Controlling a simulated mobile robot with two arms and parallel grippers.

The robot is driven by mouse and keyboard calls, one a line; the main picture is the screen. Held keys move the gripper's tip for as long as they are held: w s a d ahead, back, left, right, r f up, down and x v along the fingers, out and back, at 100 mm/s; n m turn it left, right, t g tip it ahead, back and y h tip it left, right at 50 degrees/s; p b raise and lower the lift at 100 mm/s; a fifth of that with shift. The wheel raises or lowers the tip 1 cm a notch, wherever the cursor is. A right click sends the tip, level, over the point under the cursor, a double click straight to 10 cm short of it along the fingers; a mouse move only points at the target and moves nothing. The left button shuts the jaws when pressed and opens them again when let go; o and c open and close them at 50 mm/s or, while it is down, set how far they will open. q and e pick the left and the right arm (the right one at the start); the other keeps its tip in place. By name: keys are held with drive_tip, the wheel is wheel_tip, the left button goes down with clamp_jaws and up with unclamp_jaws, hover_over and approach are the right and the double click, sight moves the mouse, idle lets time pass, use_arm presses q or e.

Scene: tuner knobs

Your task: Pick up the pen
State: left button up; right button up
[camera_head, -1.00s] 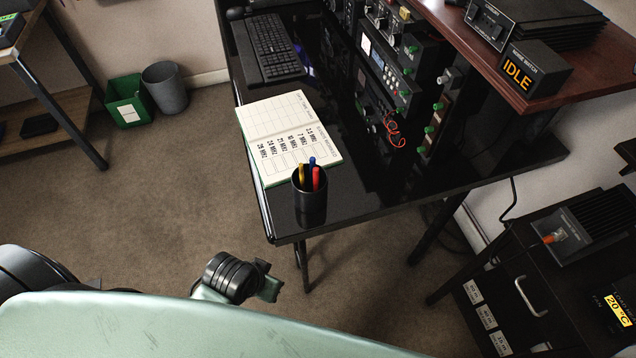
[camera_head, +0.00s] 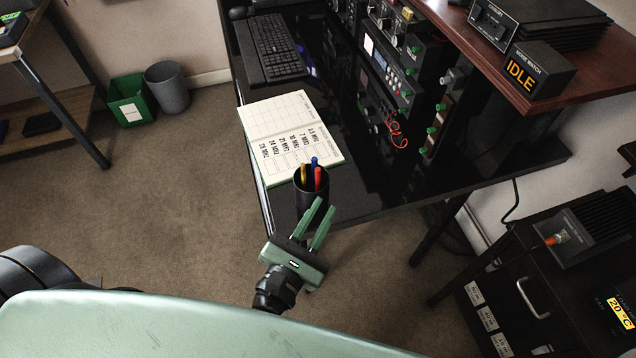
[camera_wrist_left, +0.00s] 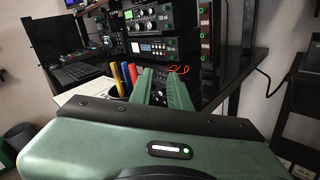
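Three pens stand in a dark pen cup (camera_head: 310,194) near the front corner of the black desk: a yellow pen (camera_head: 303,174), a blue pen (camera_head: 314,162) and a red pen (camera_head: 318,179). My left gripper (camera_head: 325,206) is just in front of the cup, its two green fingers apart and nothing between them. In the left wrist view, the yellow pen (camera_wrist_left: 115,74), blue pen (camera_wrist_left: 125,78) and red pen (camera_wrist_left: 133,73) show just left of the fingers (camera_wrist_left: 166,74). The lower cup is partly hidden there. My right gripper is not in view.
An open notebook (camera_head: 280,125) lies behind the cup on the desk (camera_head: 360,195). A keyboard (camera_head: 274,50) and radio units (camera_head: 390,70) stand farther back. A black cabinet (camera_head: 510,290) is at the right. Open floor (camera_head: 170,200) lies left of the desk.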

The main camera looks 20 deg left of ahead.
sight(317, 176)
use_arm(q)
drive_tip(key=w+a+n+y+p, duration=0.1)
drive_tip(key=w+n, duration=0.1)
drive_tip(key=w+a+n+y+p, duration=0.1)
drive_tip(key=w, duration=0.1)
drive_tip(key=w+a+n+y, duration=0.1)
drive_tip(key=w+n, duration=0.1)
drive_tip(key=shift+w+a+f+n+p, duration=0.2)
drive_tip(key=shift+w+f+n+p, duration=0.1)
drive_tip(key=shift+w+f+p, duration=0.1)
drive_tip(key=shift+w+f, duration=0.1)
drive_tip(key=shift+w, duration=0.2)
drive_tip(key=shift+s, duration=0.1)
clamp_jaws()
